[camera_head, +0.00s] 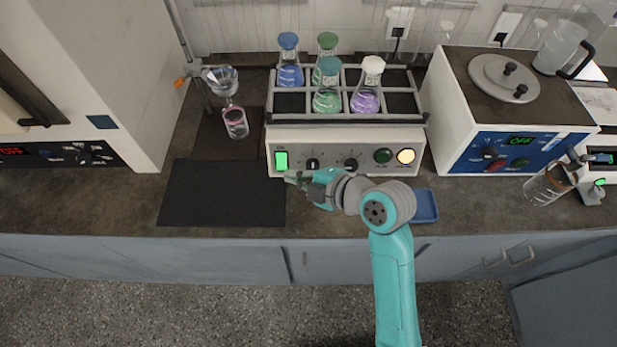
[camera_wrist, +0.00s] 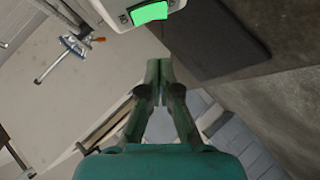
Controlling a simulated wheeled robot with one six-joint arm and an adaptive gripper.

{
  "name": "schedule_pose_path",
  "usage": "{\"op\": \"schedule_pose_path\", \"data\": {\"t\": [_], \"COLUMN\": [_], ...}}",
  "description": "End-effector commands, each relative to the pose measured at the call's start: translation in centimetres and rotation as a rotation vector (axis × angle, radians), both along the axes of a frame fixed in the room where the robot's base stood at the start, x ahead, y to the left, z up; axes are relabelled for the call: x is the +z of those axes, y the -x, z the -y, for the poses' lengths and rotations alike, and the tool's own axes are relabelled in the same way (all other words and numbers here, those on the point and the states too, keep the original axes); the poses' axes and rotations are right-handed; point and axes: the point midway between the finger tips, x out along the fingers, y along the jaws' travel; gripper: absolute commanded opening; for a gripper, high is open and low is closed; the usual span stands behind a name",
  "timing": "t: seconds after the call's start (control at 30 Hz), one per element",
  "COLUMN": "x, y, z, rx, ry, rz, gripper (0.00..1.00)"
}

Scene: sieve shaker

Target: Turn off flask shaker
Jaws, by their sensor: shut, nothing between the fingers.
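The flask shaker (camera_head: 345,163) stands on the counter in the head view, with several flasks of blue, green and purple liquid in its rack. Its lit green rocker switch (camera_head: 281,161) is at the left of the front panel. The switch also shows at the top of the wrist view (camera_wrist: 150,13). My gripper (camera_head: 291,178) is shut and empty, just in front of and slightly below the switch. In the wrist view my fingertips (camera_wrist: 159,68) are together, below the switch in the picture, and a gap shows between them and it.
A black mat (camera_head: 222,192) lies on the counter left of the shaker. A blue tray (camera_head: 425,205) lies to the right behind my arm. A glass funnel (camera_head: 220,80) stands on the left.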

Motion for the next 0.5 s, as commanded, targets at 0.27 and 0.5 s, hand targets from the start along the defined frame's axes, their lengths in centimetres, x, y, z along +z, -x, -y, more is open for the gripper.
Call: {"op": "schedule_pose_path", "data": {"t": [0.27, 0.5], "x": [-2.6, -4.0], "y": [-3.0, -4.7], "z": [-2.4, -2.3], "rx": [-0.001, -0.002], "ry": [0.000, 0.000], "rz": [-0.002, 0.000], "gripper": [0.00, 0.00]}}
